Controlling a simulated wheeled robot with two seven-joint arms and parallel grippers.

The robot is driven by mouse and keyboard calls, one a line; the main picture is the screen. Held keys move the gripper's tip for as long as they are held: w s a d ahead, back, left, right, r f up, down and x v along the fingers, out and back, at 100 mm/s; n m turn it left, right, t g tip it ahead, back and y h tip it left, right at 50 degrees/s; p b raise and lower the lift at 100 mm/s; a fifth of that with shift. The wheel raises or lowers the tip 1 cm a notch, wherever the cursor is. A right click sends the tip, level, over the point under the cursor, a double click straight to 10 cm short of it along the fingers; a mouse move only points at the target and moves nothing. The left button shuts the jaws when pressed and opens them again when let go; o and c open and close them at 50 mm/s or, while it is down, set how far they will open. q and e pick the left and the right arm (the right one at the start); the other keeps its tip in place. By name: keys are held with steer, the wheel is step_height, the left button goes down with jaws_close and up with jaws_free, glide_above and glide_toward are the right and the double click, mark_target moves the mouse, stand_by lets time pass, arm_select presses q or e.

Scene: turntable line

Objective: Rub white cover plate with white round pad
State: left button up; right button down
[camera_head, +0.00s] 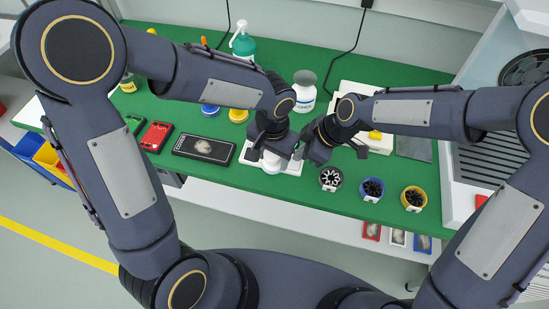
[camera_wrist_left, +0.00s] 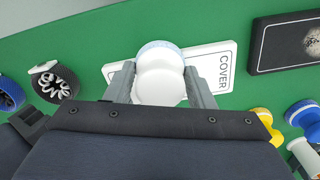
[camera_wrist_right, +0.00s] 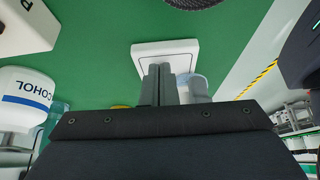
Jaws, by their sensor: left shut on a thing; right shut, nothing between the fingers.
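The white cover plate (camera_head: 292,168) lies flat near the front edge of the green table; the left wrist view shows its COVER lettering (camera_wrist_left: 213,66). My left gripper (camera_wrist_left: 160,80) is shut on the white round pad (camera_wrist_left: 160,60), which has a knobbed handle and a pale blue rim. The pad is over the plate; whether it touches cannot be told. In the head view, the pad (camera_head: 271,164) is partly hidden by the gripper. My right gripper (camera_wrist_right: 158,76) is shut and empty, its fingertips over the plate's other part (camera_wrist_right: 166,46), close beside the pad (camera_wrist_right: 196,86).
A black framed plate (camera_head: 204,149) and a red item (camera_head: 156,136) lie left of the cover plate. Blue (camera_head: 209,109) and yellow (camera_head: 238,115) handled pads and an alcohol bottle (camera_head: 303,92) are behind.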

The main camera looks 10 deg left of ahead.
arm_select(q)
steer(key=shift+w+a, duration=0.6)
steer(key=shift+w, duration=0.3)
steer(key=shift+s+d+r, duration=0.1)
steer(key=shift+s+d, duration=0.4)
steer(key=shift+s, duration=0.3)
steer(key=shift+s+d, duration=0.5)
steer(key=shift+s, duration=0.35)
steer(key=shift+r, duration=2.9)
